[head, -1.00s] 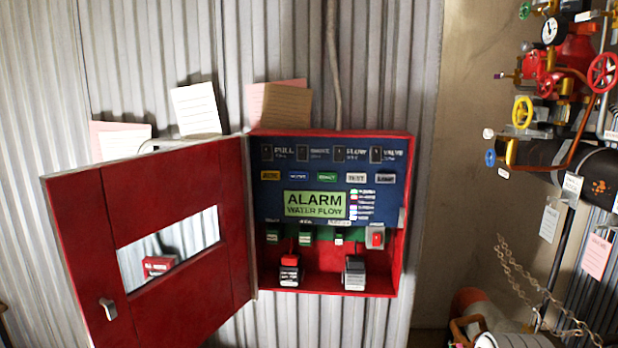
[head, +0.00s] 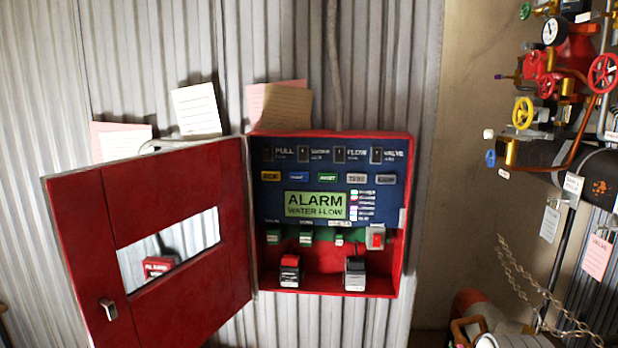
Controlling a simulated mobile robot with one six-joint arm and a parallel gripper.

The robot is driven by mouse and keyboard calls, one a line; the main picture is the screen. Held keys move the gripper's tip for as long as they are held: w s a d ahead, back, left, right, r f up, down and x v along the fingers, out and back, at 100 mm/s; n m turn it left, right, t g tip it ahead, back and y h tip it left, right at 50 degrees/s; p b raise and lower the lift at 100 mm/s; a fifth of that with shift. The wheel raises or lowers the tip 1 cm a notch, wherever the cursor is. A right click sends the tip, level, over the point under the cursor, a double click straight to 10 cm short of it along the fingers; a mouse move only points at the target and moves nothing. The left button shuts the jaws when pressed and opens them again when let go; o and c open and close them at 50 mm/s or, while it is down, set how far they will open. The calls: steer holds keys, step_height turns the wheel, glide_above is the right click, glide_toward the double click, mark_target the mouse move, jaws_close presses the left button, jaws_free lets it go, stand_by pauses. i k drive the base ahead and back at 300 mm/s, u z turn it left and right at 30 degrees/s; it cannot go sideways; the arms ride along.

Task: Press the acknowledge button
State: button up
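A red alarm panel box (head: 402,200) hangs on the corrugated wall with its door (head: 180,180) swung open to the left. Its blue face (head: 275,194) carries a row of coloured buttons. A green display (head: 315,205) reads "ALARM WATER FLOW". My gripper is not in view.
The open door, with a window and handle (head: 109,309), sticks out at the left. Paper notes (head: 196,110) stand above the box. Red pipework with valve wheels (head: 603,73) and hanging chains (head: 530,272) is at the right. The space before the panel looks clear.

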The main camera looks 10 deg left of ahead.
mark_target(274, 175)
steer(key=u, duration=0.05)
steer(key=k, duration=1.35)
steer(key=u, duration=0.65)
steer(key=i, duration=1.7)
steer(key=z, duration=0.5)
